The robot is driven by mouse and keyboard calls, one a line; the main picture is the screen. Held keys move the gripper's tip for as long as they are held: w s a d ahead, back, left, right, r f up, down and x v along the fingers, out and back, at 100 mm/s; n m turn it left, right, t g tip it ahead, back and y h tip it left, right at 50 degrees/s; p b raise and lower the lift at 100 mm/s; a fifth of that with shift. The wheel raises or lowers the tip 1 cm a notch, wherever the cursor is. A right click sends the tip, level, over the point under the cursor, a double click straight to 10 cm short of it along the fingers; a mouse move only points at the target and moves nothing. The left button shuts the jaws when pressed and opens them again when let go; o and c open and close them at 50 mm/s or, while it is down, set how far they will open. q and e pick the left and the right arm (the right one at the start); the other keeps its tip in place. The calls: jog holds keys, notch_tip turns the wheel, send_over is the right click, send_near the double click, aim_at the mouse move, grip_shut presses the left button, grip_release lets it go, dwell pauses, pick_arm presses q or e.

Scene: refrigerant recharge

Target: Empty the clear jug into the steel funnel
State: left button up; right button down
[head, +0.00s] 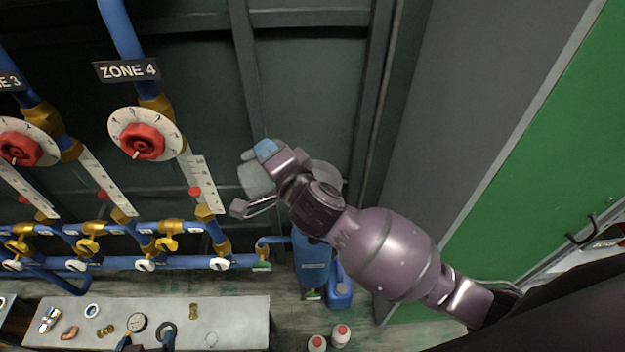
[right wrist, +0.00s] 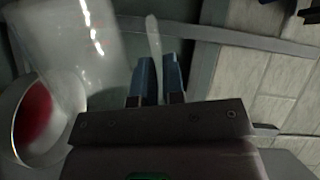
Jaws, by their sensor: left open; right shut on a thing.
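My right gripper (head: 255,180) is shut on the clear jug (head: 258,178), which is partly hidden by the gripper in the head view. In the right wrist view, the jug's clear wall (right wrist: 75,45) fills the upper left, and its handle (right wrist: 154,40) runs to between the blue fingers (right wrist: 157,82). A round, pale-rimmed vessel, seemingly the steel funnel (right wrist: 12,140), shows at lower left, beside or under the jug, with red inside. In the head view a grey round shape (head: 326,174), likely the funnel, is partly behind my right wrist. My left gripper (head: 147,343) is open at the bottom edge, above the bench.
A pale bench (head: 235,312) holds small fittings and a gauge (head: 137,322). Blue pipes with red valve wheels (head: 142,142) stand at left. A blue tank (head: 311,262), a blue jug (head: 340,290) and white bottles (head: 340,335) are below. A green panel (head: 545,160) is at right.

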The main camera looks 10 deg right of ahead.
aim_at(250, 158)
jog(key=a+n, duration=0.1)
jog(key=a+f+n, duration=0.1)
jog(key=a, duration=0.1)
jog(key=shift+a+g, duration=0.15)
jog(key=shift+g, duration=0.15)
jog(key=shift+a+r+n+h, duration=0.1)
jog(key=shift+a+n+h, duration=0.5)
jog(key=shift+n, duration=0.2)
jog(key=shift+s+a+f+n+g, duration=0.1)
jog(key=shift+a+f+n+g, duration=0.05)
jog(key=shift+a+f+n, duration=0.2)
jog(key=shift+a+f+n+g, duration=0.15)
jog(key=shift+f+n, duration=0.1)
jog(key=shift+f, duration=0.2)
jog(key=a+f+n+h, duration=0.3)
jog(key=a+f+n, duration=0.4)
jog(key=f, duration=0.6)
jog(key=shift+s+a+h, duration=0.15)
jog(key=shift+a+h, duration=0.15)
jog(key=shift+h, duration=0.1)
